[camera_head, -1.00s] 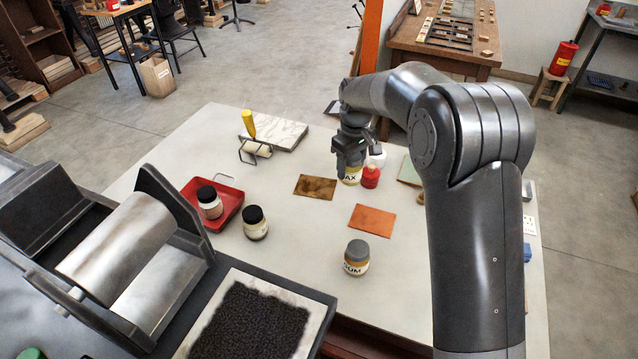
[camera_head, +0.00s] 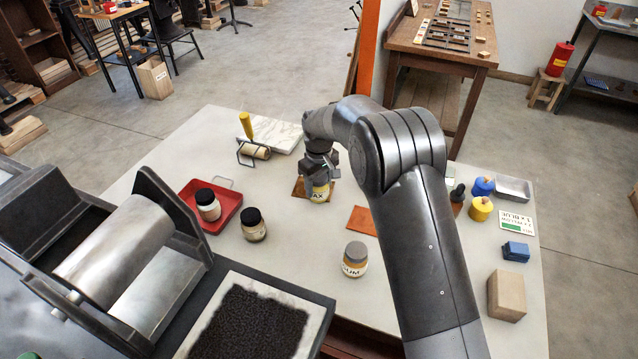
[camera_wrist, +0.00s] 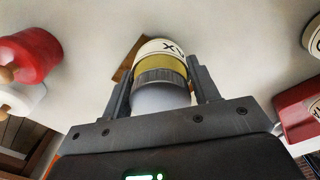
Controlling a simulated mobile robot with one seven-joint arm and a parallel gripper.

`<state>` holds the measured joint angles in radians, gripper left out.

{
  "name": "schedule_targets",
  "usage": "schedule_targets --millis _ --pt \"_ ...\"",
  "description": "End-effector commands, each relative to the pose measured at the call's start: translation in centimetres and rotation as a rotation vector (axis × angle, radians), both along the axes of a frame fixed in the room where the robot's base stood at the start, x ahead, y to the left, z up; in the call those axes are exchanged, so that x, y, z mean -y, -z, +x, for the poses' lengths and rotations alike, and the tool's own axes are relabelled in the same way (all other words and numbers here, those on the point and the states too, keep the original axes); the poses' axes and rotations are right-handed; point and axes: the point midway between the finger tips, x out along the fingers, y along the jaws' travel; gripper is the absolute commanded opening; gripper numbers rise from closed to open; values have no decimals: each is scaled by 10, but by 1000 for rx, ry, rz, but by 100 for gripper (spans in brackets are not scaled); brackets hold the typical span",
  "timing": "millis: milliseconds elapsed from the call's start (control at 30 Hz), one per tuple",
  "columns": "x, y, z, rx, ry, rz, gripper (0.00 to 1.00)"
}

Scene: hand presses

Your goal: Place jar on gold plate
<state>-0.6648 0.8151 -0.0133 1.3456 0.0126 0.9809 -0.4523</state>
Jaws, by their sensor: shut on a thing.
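The jar (camera_head: 320,194), with a cream-and-yellow label reading "AX" and a grey lid, is held upright in my gripper (camera_head: 321,180). In the wrist view the two fingers close on either side of the jar's lid (camera_wrist: 160,76). The gold plate (camera_head: 298,187), a flat brownish-gold sheet, lies on the table behind and left of the jar. The jar overlaps its right part in the head view, and only a corner of the plate (camera_wrist: 122,70) shows in the wrist view. I cannot tell whether the jar touches the plate.
An orange plate (camera_head: 361,220) lies to the right, partly behind my arm. A GUM jar (camera_head: 354,262) stands nearer the front. A yellow-handled roller (camera_head: 250,145) is behind.

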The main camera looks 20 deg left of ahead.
Motion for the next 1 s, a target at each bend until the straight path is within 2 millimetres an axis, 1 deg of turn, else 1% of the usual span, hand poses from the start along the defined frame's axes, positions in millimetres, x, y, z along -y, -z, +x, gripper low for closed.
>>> schedule_targets --millis 200,233,467,667,767,867,967,1000 --pt "0 3 0 0 0 0 26" --pt "0 3 0 0 0 0 58" --pt "0 3 0 0 0 0 76" --pt "0 2 0 0 0 0 77" --pt "0 -1 0 1 0 0 77" --pt "0 -12 1 2 0 2 77" --pt "0 -30 1 4 0 3 77" --pt "0 -39 1 5 0 3 77"
